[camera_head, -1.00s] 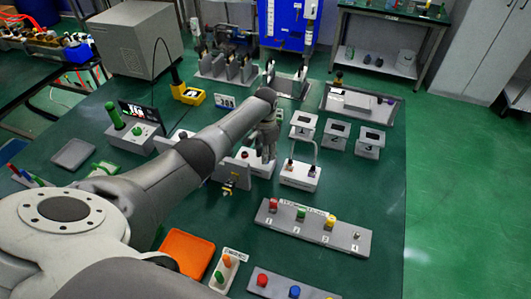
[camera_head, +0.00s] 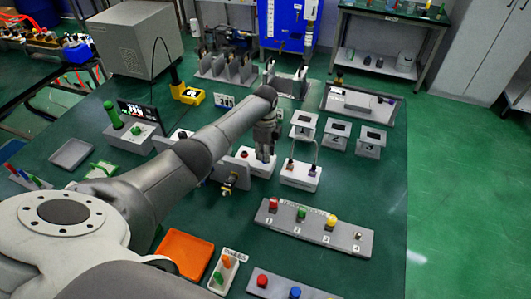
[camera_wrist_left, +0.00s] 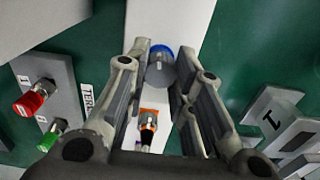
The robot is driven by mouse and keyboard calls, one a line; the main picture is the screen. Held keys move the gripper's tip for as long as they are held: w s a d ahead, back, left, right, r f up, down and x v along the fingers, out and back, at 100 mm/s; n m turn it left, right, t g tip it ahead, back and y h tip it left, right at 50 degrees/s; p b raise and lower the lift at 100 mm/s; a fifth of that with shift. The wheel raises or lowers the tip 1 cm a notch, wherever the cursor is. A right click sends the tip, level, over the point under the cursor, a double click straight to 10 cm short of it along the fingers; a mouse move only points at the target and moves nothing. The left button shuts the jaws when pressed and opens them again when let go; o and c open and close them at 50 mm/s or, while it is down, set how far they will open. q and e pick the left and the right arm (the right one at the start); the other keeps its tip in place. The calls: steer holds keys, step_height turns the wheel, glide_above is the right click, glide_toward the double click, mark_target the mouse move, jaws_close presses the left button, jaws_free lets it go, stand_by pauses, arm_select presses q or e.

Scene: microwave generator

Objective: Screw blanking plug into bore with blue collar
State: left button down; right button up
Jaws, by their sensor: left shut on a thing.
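My left gripper (camera_head: 263,157) points down at the white block (camera_head: 259,168) near the middle of the green bench. In the left wrist view its fingers (camera_wrist_left: 161,62) are close around a grey piece at the blue collar (camera_wrist_left: 160,48). The piece appears to be the blanking plug (camera_wrist_left: 160,72), mostly hidden between the fingers. I cannot tell how deep it sits in the bore. An orange collar with a metal top (camera_wrist_left: 148,122) stands nearer the camera between the fingers. My right gripper is not in view.
A grey rack (camera_head: 313,228) with red, green and yellow caps stands to the right front. A white box with a handle (camera_head: 300,176) is close beside the block. Numbered stands (camera_head: 337,137) are behind it. An orange tray (camera_head: 184,252) lies in front.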

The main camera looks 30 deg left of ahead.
arm_select(q)
steer(key=shift+m, duration=1.5)
steer(key=shift+a, duration=0.1)
steer(key=c, duration=1.2)
jaws_free()
step_height(320, 180, up, 12)
steer(key=shift+f, duration=0.1)
